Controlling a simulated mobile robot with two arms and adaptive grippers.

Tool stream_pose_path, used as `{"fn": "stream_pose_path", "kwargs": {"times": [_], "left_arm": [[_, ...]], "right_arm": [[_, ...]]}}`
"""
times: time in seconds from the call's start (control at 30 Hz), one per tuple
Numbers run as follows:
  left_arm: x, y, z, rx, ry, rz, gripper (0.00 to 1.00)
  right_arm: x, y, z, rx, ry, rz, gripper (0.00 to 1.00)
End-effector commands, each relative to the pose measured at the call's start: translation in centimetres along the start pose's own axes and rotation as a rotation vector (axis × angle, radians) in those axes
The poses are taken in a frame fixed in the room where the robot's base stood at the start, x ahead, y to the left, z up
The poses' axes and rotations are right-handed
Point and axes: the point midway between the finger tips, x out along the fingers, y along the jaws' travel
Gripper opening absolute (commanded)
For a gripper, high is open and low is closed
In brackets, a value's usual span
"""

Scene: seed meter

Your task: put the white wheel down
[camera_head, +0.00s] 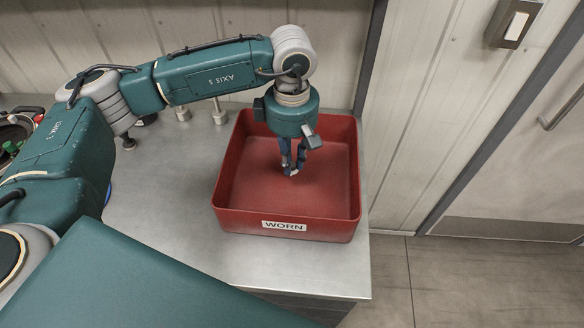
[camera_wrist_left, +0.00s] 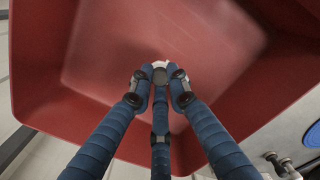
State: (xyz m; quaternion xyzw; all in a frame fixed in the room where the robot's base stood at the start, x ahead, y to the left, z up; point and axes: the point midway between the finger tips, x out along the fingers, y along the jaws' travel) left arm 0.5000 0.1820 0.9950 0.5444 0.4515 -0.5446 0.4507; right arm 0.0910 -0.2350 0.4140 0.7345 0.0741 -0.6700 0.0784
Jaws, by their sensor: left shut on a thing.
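My left gripper (camera_head: 292,168) points down inside the red bin labelled WORN (camera_head: 250,222). Its blue fingers are shut on the white wheel (camera_head: 293,173), of which only a small pale part shows at the fingertips. In the left wrist view the fingers (camera_wrist_left: 160,80) close together over the red floor of the bin (camera_wrist_left: 215,30), and a bit of the white wheel (camera_wrist_left: 161,64) shows just beyond them. The fingers hide most of the wheel. I cannot tell whether it touches the bin floor. My right gripper is not in view.
The bin stands at the right end of a grey metal worktop (camera_head: 160,200). Its walls surround the gripper, and its visible floor is otherwise empty. A panelled wall (camera_head: 345,30) is behind. Dark items with a red part (camera_head: 38,117) lie at the far left.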

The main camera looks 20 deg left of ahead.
Motion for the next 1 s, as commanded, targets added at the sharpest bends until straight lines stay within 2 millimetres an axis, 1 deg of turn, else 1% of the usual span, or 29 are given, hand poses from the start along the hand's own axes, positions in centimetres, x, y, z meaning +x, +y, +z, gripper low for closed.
{"fn": "stream_pose_path", "kwargs": {"times": [0.17,0.3,0.4,0.5,0.7,0.83,0.87,0.9,0.93,0.97,1.0], "left_arm": [[1.4,0.0,0.0,-0.001,0.000,-0.002,0.00],[3.5,-0.1,0.0,-0.002,0.001,-0.004,0.00],[4.7,0.0,0.0,-0.002,0.001,-0.002,0.00],[5.2,0.1,0.0,-0.002,0.000,0.001,0.00],[5.2,0.1,0.0,-0.001,0.001,0.001,0.00],[5.6,0.1,0.0,-0.001,0.001,0.001,0.00],[5.5,0.1,0.0,-0.001,0.001,0.001,0.18],[5.4,0.1,0.0,-0.001,0.001,0.001,0.26],[5.4,0.1,0.0,-0.001,0.001,0.001,0.32],[5.4,0.1,0.0,-0.001,0.001,0.001,0.35],[5.4,0.1,0.0,-0.001,0.001,0.001,0.35]], "right_arm": [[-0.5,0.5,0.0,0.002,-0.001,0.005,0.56],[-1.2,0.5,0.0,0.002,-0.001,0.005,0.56],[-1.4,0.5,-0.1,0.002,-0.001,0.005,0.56],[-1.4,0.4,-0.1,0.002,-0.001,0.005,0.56],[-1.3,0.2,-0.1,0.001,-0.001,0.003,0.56],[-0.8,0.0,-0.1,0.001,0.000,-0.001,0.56],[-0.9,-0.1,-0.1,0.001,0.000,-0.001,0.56],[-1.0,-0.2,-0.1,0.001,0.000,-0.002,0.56],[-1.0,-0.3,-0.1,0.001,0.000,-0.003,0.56],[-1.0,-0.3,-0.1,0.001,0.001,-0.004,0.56],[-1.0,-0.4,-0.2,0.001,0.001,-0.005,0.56]]}}
